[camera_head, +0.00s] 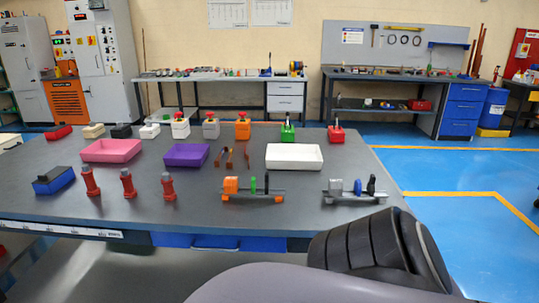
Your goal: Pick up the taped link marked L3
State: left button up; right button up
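Three small copper-brown links (230,157) with dark parts stand or lie close together on the grey table (200,212), between the purple tray (187,155) and the white tray (294,157). Any marking such as L3 is too small to read, so I cannot tell which link carries it. Neither gripper shows in the head view. Part of my own arm shows at the bottom right, with no fingertips visible.
A pink tray (111,151), red posts (128,183), a blue box (54,180) and two fixtures (253,190) (356,190) stand on the table. Several coloured blocks and red-topped devices (211,126) line its back. The table's front middle is clear.

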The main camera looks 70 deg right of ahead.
aim_at(225, 149)
jog(key=z, duration=1.3)
